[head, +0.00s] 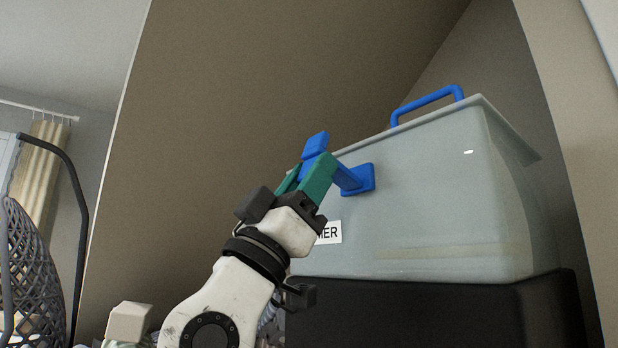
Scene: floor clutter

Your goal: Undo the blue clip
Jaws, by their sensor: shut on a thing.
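The blue clip (355,179) is on the front side of a pale, translucent bin (440,190), near its upper left edge. Its base plate lies against the bin wall and its arm sticks out toward the left, ending in a block above my gripper. My gripper (308,168), with green fingers, is shut on the clip's outer part. The fingers hide some of the clip, and whether its fastening is engaged cannot be told.
The bin has a blue handle (428,104) on top and a partly covered white label (329,233). It stands on a black box (430,310). A dark mesh chair or basket (35,275) is at the far left. A brown wall panel (240,90) rises behind.

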